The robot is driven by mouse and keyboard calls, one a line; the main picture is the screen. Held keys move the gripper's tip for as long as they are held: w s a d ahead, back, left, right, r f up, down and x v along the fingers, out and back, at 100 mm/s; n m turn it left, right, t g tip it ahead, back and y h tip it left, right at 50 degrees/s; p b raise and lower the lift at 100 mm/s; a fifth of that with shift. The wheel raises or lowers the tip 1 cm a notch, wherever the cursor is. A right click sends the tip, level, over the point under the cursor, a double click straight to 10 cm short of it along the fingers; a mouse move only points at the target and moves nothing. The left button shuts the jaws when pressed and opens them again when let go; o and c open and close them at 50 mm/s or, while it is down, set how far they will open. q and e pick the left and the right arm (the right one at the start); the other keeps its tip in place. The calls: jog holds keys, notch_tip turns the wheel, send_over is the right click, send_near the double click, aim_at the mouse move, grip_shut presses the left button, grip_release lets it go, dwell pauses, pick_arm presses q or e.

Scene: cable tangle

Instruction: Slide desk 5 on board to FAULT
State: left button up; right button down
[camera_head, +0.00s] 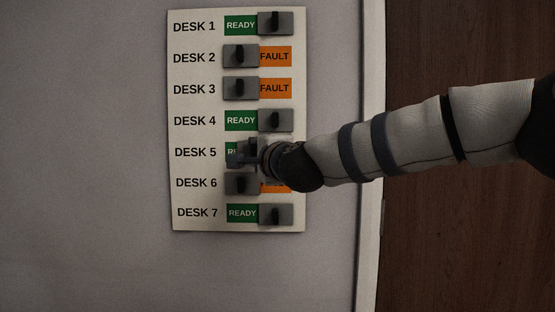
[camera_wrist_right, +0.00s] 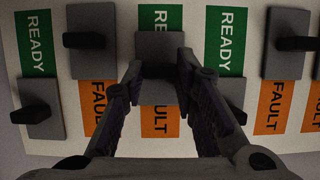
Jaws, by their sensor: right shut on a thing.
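The white board (camera_head: 200,225) carries rows labelled DESK 1 to DESK 7, each with a grey slider over a green READY or orange FAULT field. My right gripper (camera_head: 246,156) is at the DESK 5 row and hides most of it; only part of a green field shows. In the right wrist view, the fingers (camera_wrist_right: 160,72) are shut on the knob of the desk 5 slider (camera_wrist_right: 158,42). This slider stands partway along its track, with part of READY (camera_wrist_right: 160,17) and much of FAULT (camera_wrist_right: 160,121) uncovered. My left gripper is not in view.
The desk 4 slider (camera_head: 275,120) is at the right, showing READY. The desk 6 slider (camera_head: 242,183) is at the left, its FAULT field partly hidden by my arm. Both sit close to my gripper. The grey wall left of the board is clear.

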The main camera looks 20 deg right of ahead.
jog(key=a, duration=0.3)
jog(key=shift+w+a, duration=0.15)
jog(key=shift+w, duration=0.25)
jog(key=c, duration=1.3)
grip_release()
jog(key=shift+a, duration=0.1)
jog(key=s, duration=0.4)
jog(key=s+d, duration=0.1)
jog(key=s, duration=0.7)
jog(key=shift+d, duration=0.25)
jog(key=shift+w+f, duration=0.1)
